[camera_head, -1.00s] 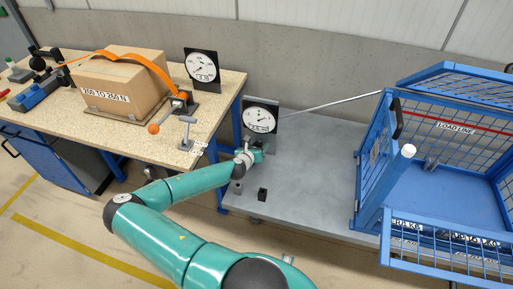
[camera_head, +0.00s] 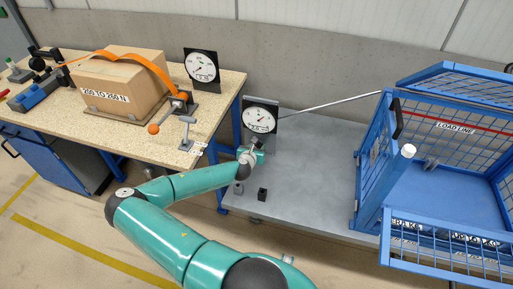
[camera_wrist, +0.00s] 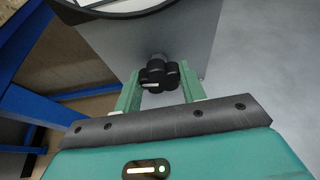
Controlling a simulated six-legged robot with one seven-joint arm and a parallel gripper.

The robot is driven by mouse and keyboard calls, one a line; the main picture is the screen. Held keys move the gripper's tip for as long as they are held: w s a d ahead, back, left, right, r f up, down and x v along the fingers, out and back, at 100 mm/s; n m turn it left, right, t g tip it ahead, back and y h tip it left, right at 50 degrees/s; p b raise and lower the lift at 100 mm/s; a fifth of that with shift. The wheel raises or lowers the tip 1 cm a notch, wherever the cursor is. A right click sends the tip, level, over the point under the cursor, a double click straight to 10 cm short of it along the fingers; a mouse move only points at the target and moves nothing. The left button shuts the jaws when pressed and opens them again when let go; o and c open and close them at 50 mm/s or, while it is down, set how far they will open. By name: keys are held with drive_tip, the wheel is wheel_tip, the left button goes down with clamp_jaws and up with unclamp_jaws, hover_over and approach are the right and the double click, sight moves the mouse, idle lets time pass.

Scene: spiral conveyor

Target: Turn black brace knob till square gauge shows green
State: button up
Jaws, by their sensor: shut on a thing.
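The black lobed knob (camera_wrist: 156,73) sits on a short shaft in front of a grey panel, in the middle of the wrist view. The green fingers of my gripper (camera_wrist: 158,82) are shut on it, one on each side. A pale mark shows on the knob's near face. In the head view my gripper (camera_head: 254,154) is just below the round white dial of the gauge (camera_head: 261,117) on the grey table, and the knob is mostly hidden by it. The dial has a dark needle and looks white; its figures are too small to read.
A blue mesh crate (camera_head: 430,185) stands at the right of the grey table (camera_head: 315,150). A thin rod (camera_head: 330,103) runs from the gauge towards it. A small black block (camera_head: 262,194) is nearby. The wooden bench at left holds a strapped box (camera_head: 122,85) and another gauge (camera_head: 202,66).

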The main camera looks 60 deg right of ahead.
drive_tip(key=m+t, duration=0.2)
drive_tip(key=m, duration=0.1)
drive_tip(key=shift+s+m+t, duration=0.2)
drive_tip(key=shift+m+t, duration=0.1)
drive_tip(key=shift+t, duration=0.1)
drive_tip(key=m+t, duration=0.2)
drive_tip(key=m, duration=0.2)
drive_tip(key=shift+s+f, duration=0.1)
drive_tip(key=shift+f, duration=0.05)
drive_tip(key=shift+t, duration=0.3)
drive_tip(key=o, duration=1)
drive_tip(key=shift+c, duration=0.2)
drive_tip(key=v, duration=1.3)
drive_tip(key=shift+s+a, duration=0.15)
drive_tip(key=shift+a, duration=0.25)
